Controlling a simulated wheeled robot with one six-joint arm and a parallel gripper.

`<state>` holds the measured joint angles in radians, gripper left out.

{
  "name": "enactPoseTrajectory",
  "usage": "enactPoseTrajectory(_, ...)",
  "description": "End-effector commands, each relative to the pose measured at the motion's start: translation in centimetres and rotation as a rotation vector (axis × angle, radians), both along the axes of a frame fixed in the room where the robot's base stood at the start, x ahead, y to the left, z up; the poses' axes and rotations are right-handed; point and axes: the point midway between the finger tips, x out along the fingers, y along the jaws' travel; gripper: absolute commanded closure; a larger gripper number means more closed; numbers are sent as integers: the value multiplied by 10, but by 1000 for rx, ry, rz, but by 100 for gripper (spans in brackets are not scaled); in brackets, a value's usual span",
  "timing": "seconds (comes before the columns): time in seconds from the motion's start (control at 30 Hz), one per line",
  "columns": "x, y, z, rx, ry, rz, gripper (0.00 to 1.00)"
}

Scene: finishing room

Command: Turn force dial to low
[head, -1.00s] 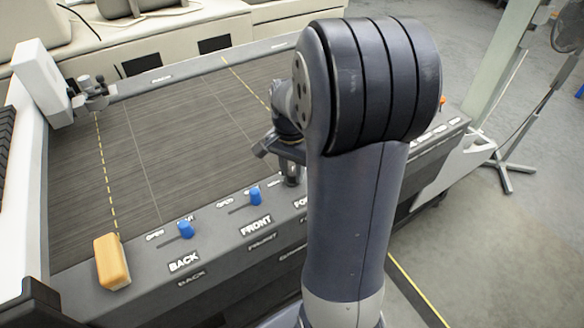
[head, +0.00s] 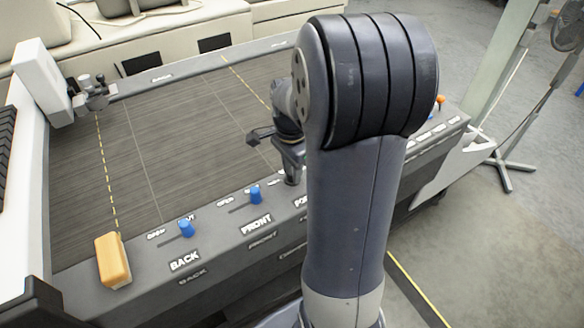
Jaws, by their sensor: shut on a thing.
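My gripper (head: 290,176) points down at the front panel (head: 222,238), just above a label beginning "FO" (head: 300,202) that my arm partly covers. It is shut on the force dial, which is largely hidden by the jaws and my arm. I cannot read the dial's pointer or its low mark from here.
Left of my gripper are the blue FRONT lever (head: 255,195) and the blue BACK lever (head: 186,229). A yellow-orange block (head: 113,260) sits at the panel's left end. An orange knob (head: 440,99) shows right of my arm. The dark bed (head: 160,140) behind is clear.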

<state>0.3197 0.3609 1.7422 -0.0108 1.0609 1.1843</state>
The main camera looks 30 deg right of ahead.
Motion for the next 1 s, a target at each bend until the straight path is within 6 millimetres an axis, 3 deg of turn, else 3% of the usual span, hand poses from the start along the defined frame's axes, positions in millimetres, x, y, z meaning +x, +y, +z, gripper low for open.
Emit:
enactPoseTrajectory(0.2,0,0,0,-1,-1,-1,94)
enactPoseTrajectory(0.23,0,0,0,-1,-1,-1,71)
enactPoseTrajectory(0.5,0,0,0,0,-1,0,50)
enactPoseTrajectory(0.77,0,0,2,0,-1,0,50)
enactPoseTrajectory(1.0,2,0,37,-2,-6,0,50)
